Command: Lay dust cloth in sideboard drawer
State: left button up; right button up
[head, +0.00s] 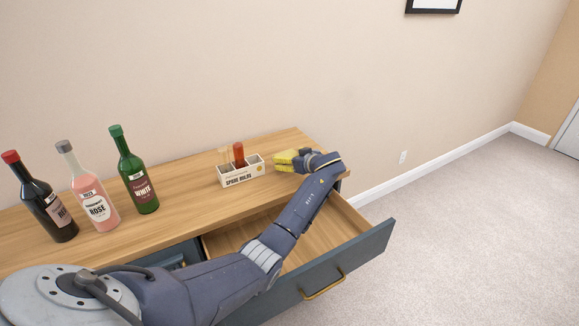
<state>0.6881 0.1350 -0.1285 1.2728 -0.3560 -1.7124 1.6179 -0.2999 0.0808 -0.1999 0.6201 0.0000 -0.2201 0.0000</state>
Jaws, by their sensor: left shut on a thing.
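A folded yellow dust cloth (283,157) is at the right end of the wooden sideboard top (210,207). My left gripper (299,160) is shut on the cloth, with its fingers partly hidden by the wrist. I cannot tell whether the cloth still touches the top. The sideboard drawer (346,258) is pulled open, with a blue-grey front and a brass handle (324,285). The part of its wooden floor that shows is bare. My left arm crosses over the drawer and hides much of its inside. My right gripper is out of view.
A dark bottle (45,207), a rose bottle (93,200) and a green bottle (138,183) stand at the left. The wall is close behind.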

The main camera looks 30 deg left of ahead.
aim_at(289, 164)
pick_arm(q)
jog(key=shift+f, duration=1.65)
jog(key=shift+f, duration=0.15)
jog(key=o, duration=1)
jog(key=shift+o, duration=0.2)
jog(key=v, duration=1.6)
jog(key=shift+s+d+f, duration=0.2)
jog(key=shift+d, duration=0.05)
jog(key=shift+s+d+r, duration=0.1)
jog(key=shift+d, duration=0.1)
jog(key=shift+c, duration=0.2)
jog(key=shift+s+d+r, duration=0.1)
jog(key=shift+s+d, duration=0.05)
jog(key=shift+d, duration=0.05)
jog(key=c, duration=0.4)
